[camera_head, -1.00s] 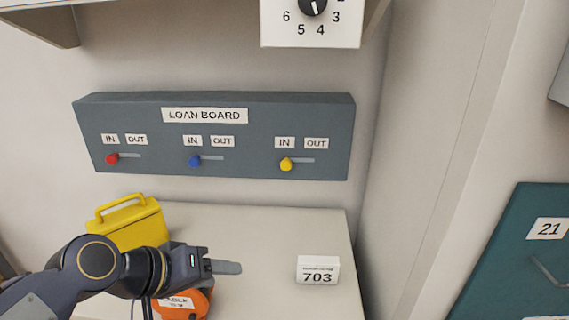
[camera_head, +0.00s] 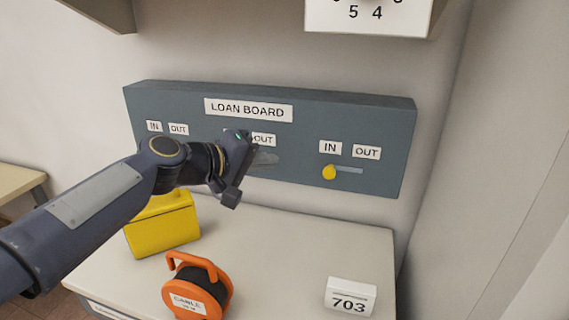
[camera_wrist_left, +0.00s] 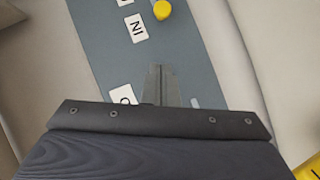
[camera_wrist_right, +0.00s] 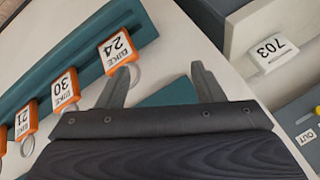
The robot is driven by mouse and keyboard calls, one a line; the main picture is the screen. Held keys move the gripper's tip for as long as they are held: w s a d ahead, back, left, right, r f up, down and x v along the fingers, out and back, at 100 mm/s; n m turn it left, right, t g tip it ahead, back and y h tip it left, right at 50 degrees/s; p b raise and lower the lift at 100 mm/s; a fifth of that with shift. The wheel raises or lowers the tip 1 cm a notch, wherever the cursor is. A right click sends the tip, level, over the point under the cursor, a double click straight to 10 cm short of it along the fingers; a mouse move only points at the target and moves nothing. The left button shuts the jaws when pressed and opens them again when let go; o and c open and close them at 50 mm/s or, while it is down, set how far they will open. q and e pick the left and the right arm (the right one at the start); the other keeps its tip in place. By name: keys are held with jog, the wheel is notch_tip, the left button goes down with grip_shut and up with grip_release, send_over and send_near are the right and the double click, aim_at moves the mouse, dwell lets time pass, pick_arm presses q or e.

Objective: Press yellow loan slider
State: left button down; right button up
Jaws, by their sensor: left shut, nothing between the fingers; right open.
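The yellow slider (camera_head: 329,172) sits at the left, IN end of its slot on the grey loan board (camera_head: 300,112). It also shows as a yellow knob in the left wrist view (camera_wrist_left: 162,10). My left gripper (camera_head: 262,159) is shut and empty, in front of the board's middle and left of the yellow slider. It hides the blue slider and most of its IN label. The left fingertips (camera_wrist_left: 160,80) point toward the board in the left wrist view. My right gripper (camera_wrist_right: 160,85) is open and empty, away from the board, near orange key tags.
On the counter (camera_head: 290,240) stand a yellow case (camera_head: 162,228), an orange cable reel (camera_head: 198,286) and a white 703 sign (camera_head: 350,296). A white dial panel (camera_head: 368,14) hangs above the board. Key tags such as BIKE 24 (camera_wrist_right: 117,48) hang on a teal rail.

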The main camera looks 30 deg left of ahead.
aim_at(330, 171)
pick_arm(q)
jog(key=s+d+f+x, duration=0.1)
jog(key=d+x, duration=0.1)
jog(key=x, duration=0.9)
jog(key=shift+w+d, duration=0.2)
jog(key=shift+d, duration=0.1)
pick_arm(e)
jog(key=shift+r, duration=0.15)
pick_arm(q)
jog(key=w+d+p, duration=0.1)
jog(key=d, duration=0.6)
jog(key=shift+w, duration=0.35)
pick_arm(e)
jog(key=shift+w+d+r, duration=0.1)
jog(key=shift+d+r, duration=0.1)
jog(key=shift+d, duration=0.25)
jog(key=shift+w+d+r, duration=0.1)
jog(key=shift+d+r, duration=0.1)
jog(key=shift+d, duration=0.25)
pick_arm(q)
jog(key=shift+d, duration=0.15)
